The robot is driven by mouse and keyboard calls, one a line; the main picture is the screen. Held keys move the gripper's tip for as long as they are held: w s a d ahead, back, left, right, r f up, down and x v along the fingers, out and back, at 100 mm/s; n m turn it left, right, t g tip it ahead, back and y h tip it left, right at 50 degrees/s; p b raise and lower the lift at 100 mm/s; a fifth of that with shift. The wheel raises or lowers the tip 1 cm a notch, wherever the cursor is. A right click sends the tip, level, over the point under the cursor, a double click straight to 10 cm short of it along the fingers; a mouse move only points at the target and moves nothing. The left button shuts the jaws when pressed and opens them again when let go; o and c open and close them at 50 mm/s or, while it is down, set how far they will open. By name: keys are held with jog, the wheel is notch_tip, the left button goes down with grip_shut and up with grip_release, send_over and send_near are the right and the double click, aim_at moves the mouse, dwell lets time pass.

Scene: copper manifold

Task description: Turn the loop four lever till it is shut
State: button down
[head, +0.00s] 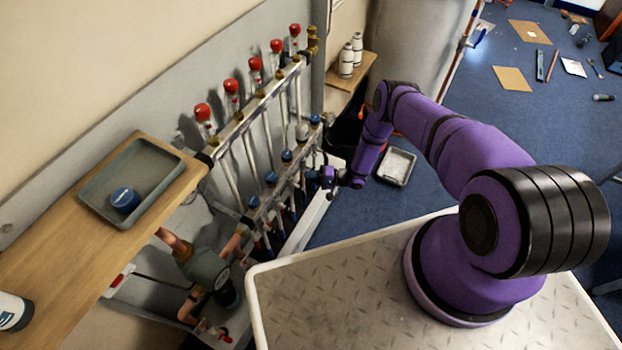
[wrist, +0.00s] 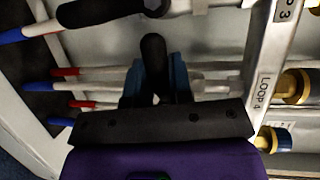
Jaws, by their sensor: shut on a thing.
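The copper manifold (head: 262,100) runs along the wall in the head view, with several red-topped fittings above and blue-topped ones below. In the wrist view, a label reading LOOP 4 (wrist: 264,91) is on the white bar at right. My gripper (wrist: 154,75) has its blue fingers on either side of a short dark lever (wrist: 153,48) beside that label, and is shut on it. In the head view, my gripper (head: 325,176) is at the manifold's lower row, toward the far end. The lever cannot be made out there.
A second dark lever (wrist: 100,10) lies near the top of the wrist view, close to my gripper. A wooden shelf (head: 55,250) holds a grey tray (head: 150,165) with a blue-topped item. Another tray (head: 397,166) is on the floor, right of my gripper.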

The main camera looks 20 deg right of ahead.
jog(key=shift+d+r+m, duration=0.1)
jog(key=shift+r+m, duration=0.05)
jog(key=shift+m, duration=0.25)
jog(key=shift+w+y, duration=0.1)
jog(key=shift+y, duration=0.2)
jog(key=c, duration=1)
grip_release()
jog(key=shift+r, duration=0.1)
jog(key=shift+c, duration=0.2)
jog(key=v, duration=1)
jog(key=shift+s+d, duration=0.2)
jog(key=shift+d, duration=0.15)
jog(key=shift+r, duration=0.1)
